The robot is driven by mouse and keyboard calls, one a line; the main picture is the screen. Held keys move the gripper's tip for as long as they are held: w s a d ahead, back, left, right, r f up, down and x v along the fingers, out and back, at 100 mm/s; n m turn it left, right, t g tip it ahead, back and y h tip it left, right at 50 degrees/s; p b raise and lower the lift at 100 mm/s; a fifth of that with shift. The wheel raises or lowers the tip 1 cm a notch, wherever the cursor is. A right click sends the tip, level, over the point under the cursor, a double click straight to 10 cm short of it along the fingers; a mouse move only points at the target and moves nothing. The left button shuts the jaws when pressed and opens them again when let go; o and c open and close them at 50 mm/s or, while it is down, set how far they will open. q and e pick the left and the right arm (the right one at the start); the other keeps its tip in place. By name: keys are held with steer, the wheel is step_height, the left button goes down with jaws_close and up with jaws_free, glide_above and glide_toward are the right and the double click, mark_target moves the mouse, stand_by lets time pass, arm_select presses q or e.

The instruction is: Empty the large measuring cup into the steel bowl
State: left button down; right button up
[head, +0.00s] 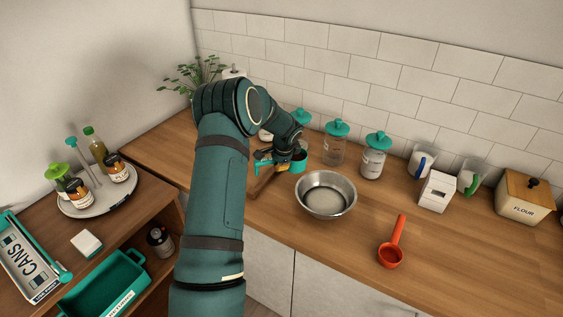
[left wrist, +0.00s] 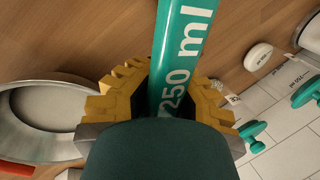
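The large measuring cup (head: 299,161) is teal, with a flat handle marked "250 ml". It is left of and behind the steel bowl, near its rim; its contents cannot be seen. My left gripper (head: 279,160) is shut on the cup's handle. In the left wrist view the handle (left wrist: 183,48) runs between the yellow fingers of the gripper (left wrist: 165,92); the cup's bowl is out of that view. The steel bowl (head: 326,207) stands upright on the counter, and its rim also shows in the left wrist view (left wrist: 62,83). My right gripper is not in view.
A red measuring cup (head: 391,255) lies right of the bowl. Teal-lidded jars (head: 373,162), glass cups (head: 421,163), a white box (head: 437,192) and a flour box (head: 524,198) line the back. The right front counter is clear.

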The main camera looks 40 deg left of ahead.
arm_select(q)
steer(key=d+y, duration=0.1)
steer(key=d+r+y, duration=0.1)
steer(key=d+y, duration=0.1)
steer(key=y, duration=0.1)
steer(key=shift+r, duration=0.3)
steer(key=shift+a, duration=0.1)
